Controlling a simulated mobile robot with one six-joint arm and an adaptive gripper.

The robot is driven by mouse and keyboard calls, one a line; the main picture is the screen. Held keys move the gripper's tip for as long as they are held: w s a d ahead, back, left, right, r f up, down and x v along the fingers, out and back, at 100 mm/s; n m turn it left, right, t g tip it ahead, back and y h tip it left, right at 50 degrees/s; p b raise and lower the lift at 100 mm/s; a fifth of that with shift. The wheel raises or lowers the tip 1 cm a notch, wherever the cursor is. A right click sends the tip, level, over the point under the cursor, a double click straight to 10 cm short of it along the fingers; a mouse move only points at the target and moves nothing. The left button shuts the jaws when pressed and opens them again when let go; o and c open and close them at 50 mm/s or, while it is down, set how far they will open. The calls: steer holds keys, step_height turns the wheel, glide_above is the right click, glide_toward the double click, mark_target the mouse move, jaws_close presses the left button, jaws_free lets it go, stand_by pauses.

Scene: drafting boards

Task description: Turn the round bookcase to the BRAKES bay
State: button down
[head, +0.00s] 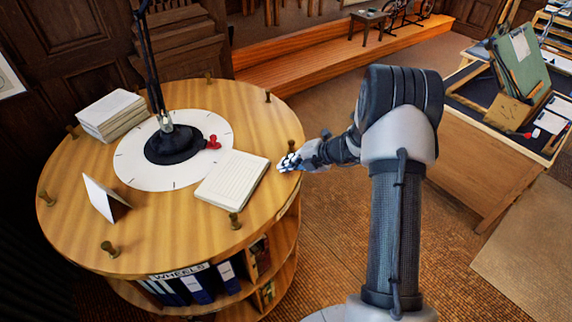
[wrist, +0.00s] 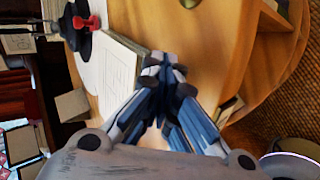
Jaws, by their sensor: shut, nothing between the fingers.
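The round bookcase (head: 75,215) is a wooden drum with a flat top and small brass-coloured pegs around its rim. The bay facing the front has a label reading WHEELS (head: 180,271) above dark blue binders (head: 195,287). No BRAKES label is readable in either view. My gripper (head: 290,162) is at the right rim of the top, close to a peg (head: 291,146); I cannot tell whether they touch. In the wrist view my gripper (wrist: 165,72) has its fingertips together, empty, over the wooden top (wrist: 205,40).
On the top are a white dial disc (head: 135,173) with a black lamp base (head: 173,145) and red pointer (head: 213,142), a notepad (head: 232,180), a folded card (head: 104,197) and a paper stack (head: 110,113). A drafting desk (head: 490,150) stands right. Floor between is clear.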

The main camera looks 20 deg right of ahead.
steer(key=shift+n, duration=0.3)
steer(key=shift+w+d+p, duration=0.5)
steer(key=shift+w+d, duration=0.2)
steer(key=shift+w, duration=0.2)
steer(key=shift+w+d+p, duration=0.5)
steer(key=shift+w+d, duration=0.15)
steer(key=shift+w, duration=0.25)
